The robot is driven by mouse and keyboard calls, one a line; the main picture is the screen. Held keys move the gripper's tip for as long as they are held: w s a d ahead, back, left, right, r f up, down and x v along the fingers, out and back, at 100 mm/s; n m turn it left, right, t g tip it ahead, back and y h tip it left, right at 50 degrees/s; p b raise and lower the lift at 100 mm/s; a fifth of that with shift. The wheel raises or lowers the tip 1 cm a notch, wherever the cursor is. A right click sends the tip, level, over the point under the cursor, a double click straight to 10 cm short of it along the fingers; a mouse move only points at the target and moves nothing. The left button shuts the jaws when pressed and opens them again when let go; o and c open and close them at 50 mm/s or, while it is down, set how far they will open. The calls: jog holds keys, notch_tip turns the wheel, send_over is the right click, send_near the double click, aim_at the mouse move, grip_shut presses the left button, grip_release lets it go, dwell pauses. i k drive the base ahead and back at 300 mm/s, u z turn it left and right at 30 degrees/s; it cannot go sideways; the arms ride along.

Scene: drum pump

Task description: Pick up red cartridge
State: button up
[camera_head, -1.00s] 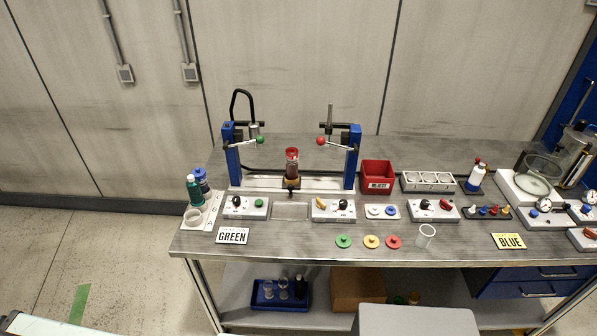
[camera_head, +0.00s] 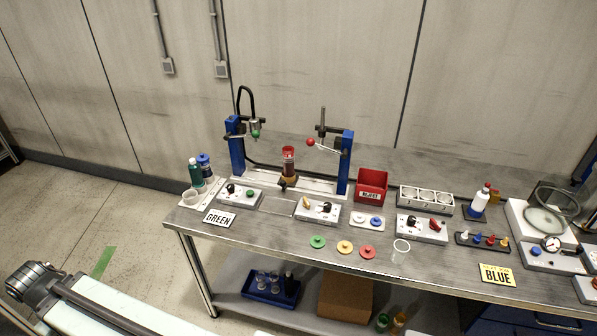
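A dark-bodied cylinder with a red top (camera_head: 288,160), which looks like the red cartridge, stands upright in a small brass-coloured holder (camera_head: 289,181) between the two blue posts of a bench fixture (camera_head: 237,157). A lever with a green knob (camera_head: 255,134) is at its upper left, and one with a red knob (camera_head: 310,142) is at its upper right. Both look clear of it. My gripper is not in view, and nothing is seen holding the cylinder.
A red reject bin (camera_head: 371,186) and a white rack (camera_head: 426,199) stand right of the fixture. Control boxes (camera_head: 318,209), coloured discs (camera_head: 345,247) and a clear cup (camera_head: 400,251) lie in front. Bottles (camera_head: 194,173) stand left.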

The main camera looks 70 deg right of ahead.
aim_at(289, 164)
jog(key=z, duration=0.2)
jog(key=i, duration=1)
jog(key=u, duration=0.05)
